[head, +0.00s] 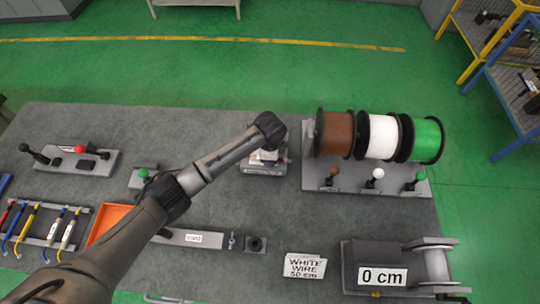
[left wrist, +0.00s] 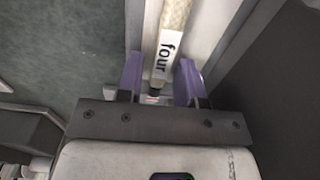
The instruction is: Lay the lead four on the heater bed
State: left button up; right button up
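In the left wrist view, a cream lead (left wrist: 174,16) with a white label reading "four" and a dark end lies between the two purple fingers of my left gripper (left wrist: 158,80). Narrow gaps seem to show on both sides, so the fingers look open around it. Behind the lead is a long pale surface (left wrist: 205,30); I cannot tell whether the lead touches it. In the head view my left arm reaches over the table, and its end is above a small grey unit (head: 264,168). The lead is not distinguishable there, and I cannot identify the heater bed. My right gripper is not in view.
A rack (head: 40,240) of coloured leads and an orange tray (head: 108,222) are at left. Brown (head: 336,134), white (head: 382,137) and green (head: 426,140) spools stand at back right. A "0 cm" machine (head: 385,275) and a "WHITE WIRE 50 cm" card (head: 305,266) are in front.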

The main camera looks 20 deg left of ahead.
pick_arm(q)
jog(key=shift+o, duration=0.5)
notch_tip(320, 180, up, 12)
jog(key=p, duration=0.1)
jog(key=shift+r, duration=0.2)
dwell(0.3)
